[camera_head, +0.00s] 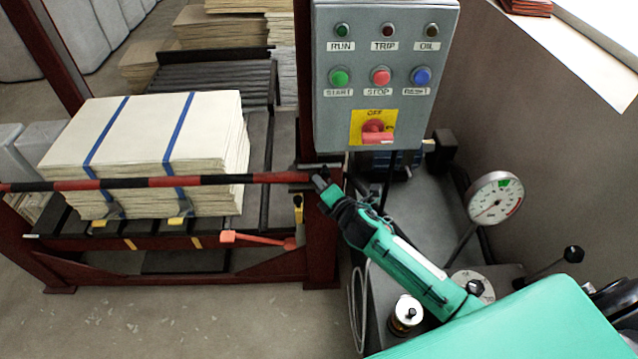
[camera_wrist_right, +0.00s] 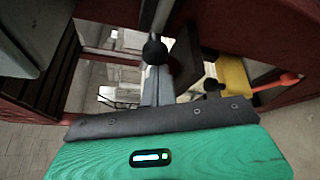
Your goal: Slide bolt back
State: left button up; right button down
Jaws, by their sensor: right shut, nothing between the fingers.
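A black ball knob (camera_wrist_right: 154,51), which looks like the bolt's handle, shows at the tips of my right gripper in the right wrist view. My right gripper (camera_head: 320,182) reaches from the lower right to the dark red post at the right end of the red-and-black striped bar (camera_head: 150,183). Its grey fingers (camera_wrist_right: 157,85) are shut with nothing between them. They appear close to the knob; I cannot tell if they touch it. The bolt's body is mostly hidden, and I cannot make out its position. My left gripper is not in view.
A strapped stack of pale sheets (camera_head: 150,135) lies behind the bar. A grey control box (camera_head: 380,75) hangs above my right gripper. A yellow part (camera_head: 298,208) and an orange-red lever (camera_head: 262,240) sit below the bar. A gauge (camera_head: 494,198) stands at right.

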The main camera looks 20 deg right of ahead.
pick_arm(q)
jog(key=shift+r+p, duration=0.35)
pick_arm(e)
jog(key=d, duration=0.1)
jog(key=s+d, duration=0.1)
jog(key=d, duration=0.3)
jog(key=shift+s+d, duration=0.2)
jog(key=shift+s, duration=0.1)
